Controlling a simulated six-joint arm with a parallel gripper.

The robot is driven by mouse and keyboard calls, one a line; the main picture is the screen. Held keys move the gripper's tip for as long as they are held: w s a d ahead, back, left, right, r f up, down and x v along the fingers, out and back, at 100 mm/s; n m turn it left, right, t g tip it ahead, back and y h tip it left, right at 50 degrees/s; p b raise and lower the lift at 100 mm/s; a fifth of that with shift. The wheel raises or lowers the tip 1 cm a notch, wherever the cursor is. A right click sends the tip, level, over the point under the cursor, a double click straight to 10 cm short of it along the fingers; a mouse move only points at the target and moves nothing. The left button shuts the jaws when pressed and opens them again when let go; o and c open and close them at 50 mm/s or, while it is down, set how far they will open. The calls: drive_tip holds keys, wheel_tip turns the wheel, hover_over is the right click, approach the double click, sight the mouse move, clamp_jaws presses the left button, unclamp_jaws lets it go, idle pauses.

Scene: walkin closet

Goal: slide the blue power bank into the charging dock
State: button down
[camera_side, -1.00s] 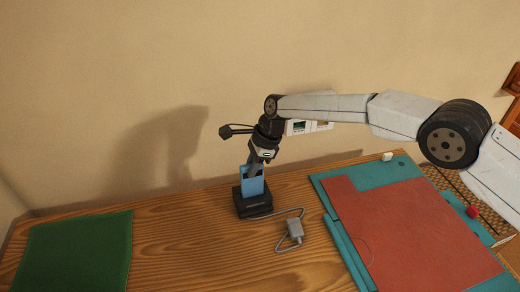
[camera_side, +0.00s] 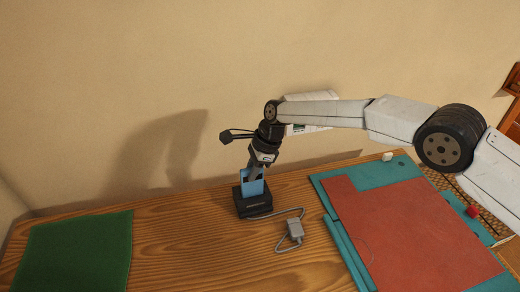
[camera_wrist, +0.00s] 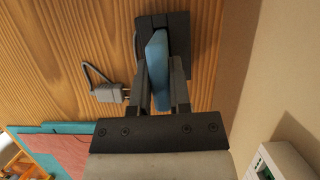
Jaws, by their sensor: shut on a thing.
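The blue power bank (camera_side: 252,185) stands upright at the black charging dock (camera_side: 250,205) on the wooden table. Its lower end is hidden by the dock's front, so it appears to sit in the slot; how deep I cannot tell. My gripper (camera_side: 256,176) is shut on the power bank from above. In the wrist view the power bank (camera_wrist: 157,65) lies between my two fingers (camera_wrist: 161,98), slightly tilted against the dock (camera_wrist: 180,40) behind it.
A grey plug adapter with cable (camera_side: 295,229) lies right of the dock. A green mat (camera_side: 75,252) is at the left. A teal board with a red sheet (camera_side: 400,225) fills the right. A wall stands close behind; bare wood lies in front.

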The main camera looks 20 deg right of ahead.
drive_tip(key=shift+f, duration=0.25)
idle(0.3)
drive_tip(key=shift+c, duration=0.4)
unclamp_jaws()
drive_tip(key=shift+r, duration=0.1)
drive_tip(key=shift+r, duration=3.9)
